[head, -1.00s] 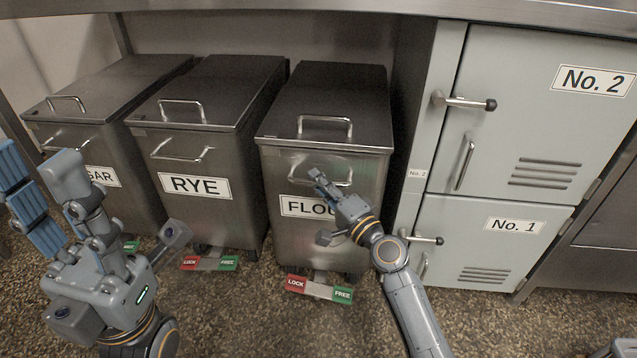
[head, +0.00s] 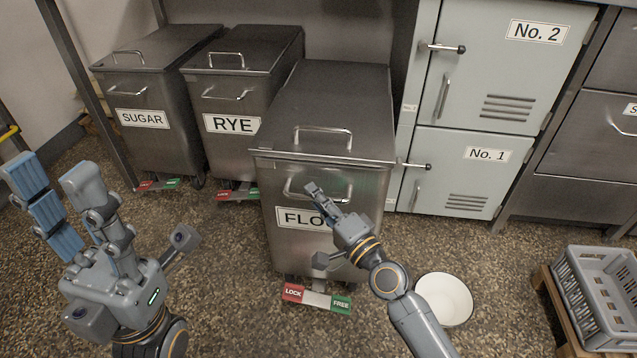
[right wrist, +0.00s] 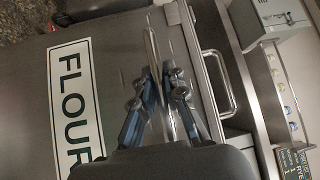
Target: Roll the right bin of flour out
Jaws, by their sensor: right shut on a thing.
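The steel flour bin (head: 340,105) stands in the middle of the head view, its body well forward of the other bins. Its label is partly covered by my right gripper (head: 318,192), which is shut on the bin's front handle (head: 290,190). In the right wrist view the fingers close around this handle bar (right wrist: 151,45), beside the FLOUR label (right wrist: 76,105). The red and green LOCK/FREE pedal (head: 317,300) sits at the bin's foot; its setting is unclear. My left gripper (head: 65,195) is open and empty at the left, over the floor.
The rye bin (head: 230,95) and sugar bin (head: 150,80) stand behind at the left. Lockers (head: 465,110) stand at the back right. A white bowl (head: 443,298) lies on the floor right of my right arm. A grey crate (head: 600,285) is at the far right. The front-left floor looks clear.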

